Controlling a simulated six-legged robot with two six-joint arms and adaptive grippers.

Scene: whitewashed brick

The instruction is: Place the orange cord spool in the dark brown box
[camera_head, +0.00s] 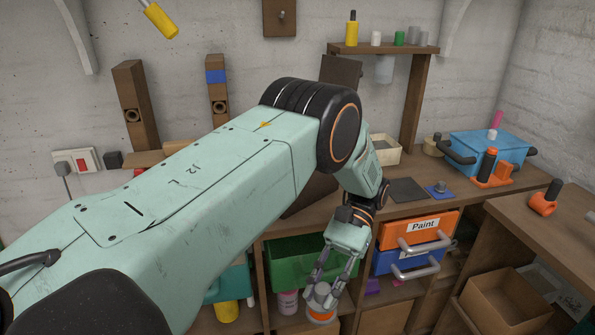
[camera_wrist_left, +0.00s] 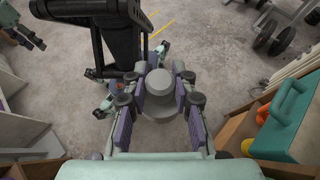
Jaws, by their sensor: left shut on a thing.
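My left gripper (camera_head: 327,283) points down in front of the workbench, shut on a round grey-topped spool (camera_head: 319,300) with an orange band low on its side. In the left wrist view the spool's round grey end (camera_wrist_left: 160,88) sits between the two fingers. Its orange part is hidden there. An open brown box (camera_head: 507,302) stands low at the right, apart from the spool; I cannot tell for sure that it is the dark brown box.
The orange Paint drawer (camera_head: 418,228) and blue drawer (camera_head: 408,258) stick out right of my gripper with grey handles. A green bin (camera_head: 290,262) is behind it. A blue toolbox (camera_head: 490,150) and orange clamp (camera_head: 491,172) crowd the bench top. My left arm hides much of the left.

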